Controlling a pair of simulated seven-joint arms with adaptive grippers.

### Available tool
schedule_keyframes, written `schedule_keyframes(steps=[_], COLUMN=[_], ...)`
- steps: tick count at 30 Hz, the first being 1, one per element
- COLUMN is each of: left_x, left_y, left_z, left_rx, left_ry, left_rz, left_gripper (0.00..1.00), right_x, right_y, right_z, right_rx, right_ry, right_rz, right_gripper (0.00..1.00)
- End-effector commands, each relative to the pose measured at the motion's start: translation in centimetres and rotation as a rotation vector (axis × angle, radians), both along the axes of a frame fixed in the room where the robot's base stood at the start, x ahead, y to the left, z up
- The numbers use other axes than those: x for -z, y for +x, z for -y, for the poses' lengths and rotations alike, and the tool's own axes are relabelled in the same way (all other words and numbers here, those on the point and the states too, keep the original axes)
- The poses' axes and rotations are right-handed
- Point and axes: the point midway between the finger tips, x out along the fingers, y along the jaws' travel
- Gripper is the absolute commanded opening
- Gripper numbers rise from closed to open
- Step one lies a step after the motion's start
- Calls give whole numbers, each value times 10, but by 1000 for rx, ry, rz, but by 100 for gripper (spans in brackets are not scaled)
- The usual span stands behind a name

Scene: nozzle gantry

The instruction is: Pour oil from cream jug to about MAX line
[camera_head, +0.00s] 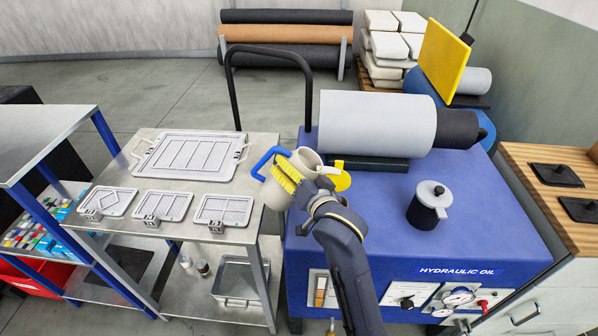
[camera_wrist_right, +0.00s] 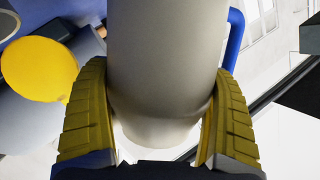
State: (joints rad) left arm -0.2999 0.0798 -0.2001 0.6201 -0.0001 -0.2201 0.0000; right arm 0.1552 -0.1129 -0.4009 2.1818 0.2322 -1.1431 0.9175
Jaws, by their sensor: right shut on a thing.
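The cream jug (camera_head: 277,194) with its blue handle (camera_head: 265,160) is held above the left edge of the blue hydraulic oil tank (camera_head: 480,225). My right gripper (camera_head: 290,178) is shut on the jug's body, its yellow fingers on either side. The wrist view shows the jug (camera_wrist_right: 165,60) between both fingers (camera_wrist_right: 158,115). The jug looks somewhat tilted; its oil and any stream cannot be made out. My left gripper is out of view.
A grey cylinder motor (camera_head: 375,122) lies at the back of the tank top. A grey-and-black lidded pot (camera_head: 428,205) stands on its right. A steel cart (camera_head: 160,205) with trays and a black push handle (camera_head: 232,90) is at left. The tank's front middle top is clear.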

Motion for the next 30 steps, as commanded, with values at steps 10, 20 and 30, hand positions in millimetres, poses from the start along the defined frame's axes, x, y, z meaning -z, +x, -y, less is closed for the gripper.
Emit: schedule_keyframes(steps=[10,20,30], left_x=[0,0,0], left_y=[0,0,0], left_z=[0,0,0], left_rx=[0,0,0], left_ry=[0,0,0], left_rz=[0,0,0], left_gripper=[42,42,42], right_x=[-11,-16,-17], right_y=[0,-1,-1], right_z=[2,12,18], right_rx=[0,1,1], right_ry=[-207,-462,-595], right_rz=[-8,-32,-44], right_gripper=[41,41,41])
